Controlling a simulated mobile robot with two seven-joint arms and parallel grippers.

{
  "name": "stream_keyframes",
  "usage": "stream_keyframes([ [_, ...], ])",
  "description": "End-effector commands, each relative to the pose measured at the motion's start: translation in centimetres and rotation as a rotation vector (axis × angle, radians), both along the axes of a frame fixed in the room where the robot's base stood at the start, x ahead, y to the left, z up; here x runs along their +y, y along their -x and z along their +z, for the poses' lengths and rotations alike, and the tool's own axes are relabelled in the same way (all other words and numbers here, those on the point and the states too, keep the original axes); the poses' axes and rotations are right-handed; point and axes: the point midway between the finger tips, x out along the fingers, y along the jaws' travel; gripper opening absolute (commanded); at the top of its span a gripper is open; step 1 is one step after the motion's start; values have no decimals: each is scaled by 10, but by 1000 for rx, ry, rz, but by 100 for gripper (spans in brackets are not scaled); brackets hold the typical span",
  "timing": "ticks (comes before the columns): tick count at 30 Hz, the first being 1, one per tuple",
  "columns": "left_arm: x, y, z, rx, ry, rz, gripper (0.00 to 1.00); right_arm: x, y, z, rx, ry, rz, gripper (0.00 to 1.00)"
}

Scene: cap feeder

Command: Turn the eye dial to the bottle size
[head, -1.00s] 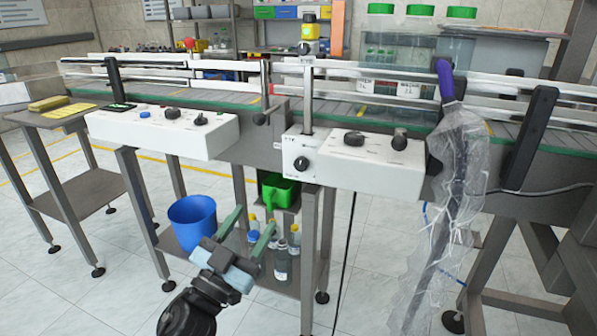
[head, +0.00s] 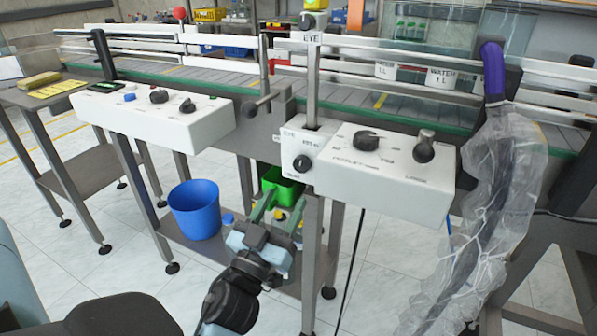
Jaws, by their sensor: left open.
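The eye dial (head: 302,163) is a black knob on the front of a small white box below the post marked EYE (head: 312,75). Small lettering around the knob is too fine to read fully. My left gripper (head: 279,202) is open and empty, its green fingers pointing up, below and a little left of the dial and apart from it. Bottles (head: 284,216) on the lower shelf are mostly hidden behind my gripper. My right gripper is not in view.
A white control box (head: 385,190) with two black knobs stands right of the dial. Another white box (head: 155,120) is at left. A plastic-wrapped purple-topped hose (head: 480,200) hangs at right. A blue bucket (head: 195,210) and a green container (head: 283,186) sit below the conveyor (head: 215,87).

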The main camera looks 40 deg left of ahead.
Motion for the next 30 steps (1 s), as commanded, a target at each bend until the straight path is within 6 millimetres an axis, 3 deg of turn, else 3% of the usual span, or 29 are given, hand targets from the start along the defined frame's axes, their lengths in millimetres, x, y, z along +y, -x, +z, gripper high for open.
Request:
stream_keyframes([
  [15, 15, -60, 27, -1, -3, -1, 54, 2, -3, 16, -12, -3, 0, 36],
  [27, 17, -66, 29, 1, -2, 0, 54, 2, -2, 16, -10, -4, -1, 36],
  [30, 17, -66, 29, 1, -2, 0, 41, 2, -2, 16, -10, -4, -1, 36],
])
